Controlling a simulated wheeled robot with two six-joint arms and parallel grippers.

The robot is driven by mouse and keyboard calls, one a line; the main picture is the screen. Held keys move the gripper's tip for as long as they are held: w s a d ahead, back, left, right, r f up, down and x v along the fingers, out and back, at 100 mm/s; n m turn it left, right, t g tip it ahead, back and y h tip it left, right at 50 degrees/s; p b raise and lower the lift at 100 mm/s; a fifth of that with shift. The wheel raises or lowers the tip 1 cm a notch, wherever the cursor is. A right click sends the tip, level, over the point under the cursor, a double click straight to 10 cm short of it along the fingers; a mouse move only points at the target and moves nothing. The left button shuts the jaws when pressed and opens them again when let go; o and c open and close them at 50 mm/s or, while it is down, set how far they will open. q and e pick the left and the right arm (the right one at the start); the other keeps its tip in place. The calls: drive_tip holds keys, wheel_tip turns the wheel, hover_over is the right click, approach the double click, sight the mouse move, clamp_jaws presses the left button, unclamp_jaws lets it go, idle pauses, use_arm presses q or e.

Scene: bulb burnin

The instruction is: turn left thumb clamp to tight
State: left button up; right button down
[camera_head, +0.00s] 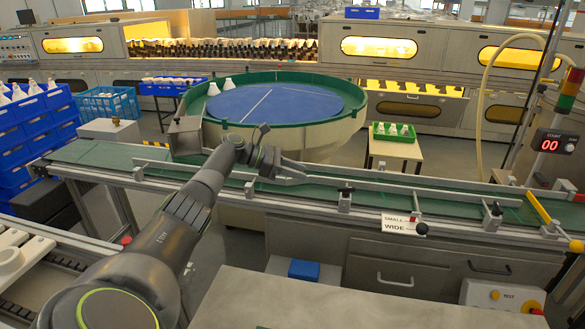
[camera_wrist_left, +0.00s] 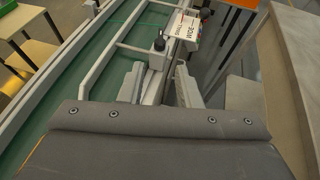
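The left thumb clamp (camera_head: 346,192) is a small black knob on a metal post at the near guide rail, in the middle of the conveyor's front edge. In the left wrist view its black knob (camera_wrist_left: 158,45) stands upright just beyond the fingertips. My left gripper (camera_head: 300,172) is over the green belt to the left of the clamp. In the left wrist view the gripper (camera_wrist_left: 160,85) has its two fingers apart, with nothing held between them. The gap faces the clamp, and I see no contact with it. A second black-knobbed clamp (camera_head: 495,210) is farther right. My right gripper is out of view.
The guide rail (camera_head: 420,193) runs along the green conveyor belt (camera_head: 450,186). A SMALL/WIDE sign (camera_head: 402,224) hangs below the clamp's right. A blue turntable (camera_head: 275,103) stands behind. A grey bench (camera_head: 300,300) is in front.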

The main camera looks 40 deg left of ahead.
use_arm(q)
drive_tip(key=shift+s+a+r, duration=0.2)
drive_tip(key=shift+s+a, duration=0.15)
drive_tip(key=shift+a, duration=0.05)
